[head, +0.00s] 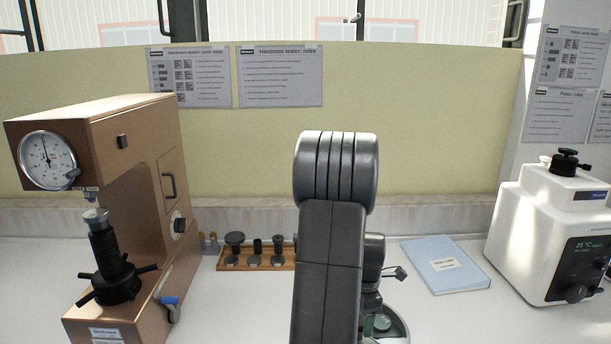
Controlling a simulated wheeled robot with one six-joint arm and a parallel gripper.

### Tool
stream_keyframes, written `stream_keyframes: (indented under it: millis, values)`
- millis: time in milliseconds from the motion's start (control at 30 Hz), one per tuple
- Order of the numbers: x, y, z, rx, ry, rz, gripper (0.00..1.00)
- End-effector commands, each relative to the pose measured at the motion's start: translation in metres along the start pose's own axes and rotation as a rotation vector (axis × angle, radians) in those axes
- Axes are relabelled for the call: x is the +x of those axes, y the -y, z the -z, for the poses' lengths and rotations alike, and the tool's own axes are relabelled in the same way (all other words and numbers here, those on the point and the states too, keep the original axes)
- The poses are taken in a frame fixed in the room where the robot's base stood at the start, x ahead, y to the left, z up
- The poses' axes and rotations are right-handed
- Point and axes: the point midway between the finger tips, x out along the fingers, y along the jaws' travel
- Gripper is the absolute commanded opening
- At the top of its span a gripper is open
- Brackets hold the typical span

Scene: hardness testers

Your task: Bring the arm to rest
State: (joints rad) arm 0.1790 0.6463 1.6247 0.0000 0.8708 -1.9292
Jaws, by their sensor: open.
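My arm stands upright in the middle of the head view, its dark grey links covering part of the bench. My gripper (374,297) shows only in part, behind and to the right of the arm link, low over a round dish with a green inside (398,325). I see no object held in it. Its fingertips are mostly hidden by the arm, and I cannot tell whether they touch the dish.
A brown hardness tester (140,135) with a dial stands at the left. A wooden rack (226,264) of metal parts lies behind my arm, partly hidden. A blue booklet (446,265) lies to the right, near a white machine (530,230).

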Motion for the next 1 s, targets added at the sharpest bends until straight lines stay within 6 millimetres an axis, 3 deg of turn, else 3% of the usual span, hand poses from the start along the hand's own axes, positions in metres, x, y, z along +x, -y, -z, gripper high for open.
stream_keyframes:
  millis: [267,800,1000]
  values:
    - [-0.033,-0.001,0.0,-0.004,0.002,-0.006,0.64]
    - [-0.141,-0.001,0.0,-0.005,0.002,-0.006,0.64]
    - [-0.094,0.0,0.0,-0.004,-0.001,0.004,0.64]
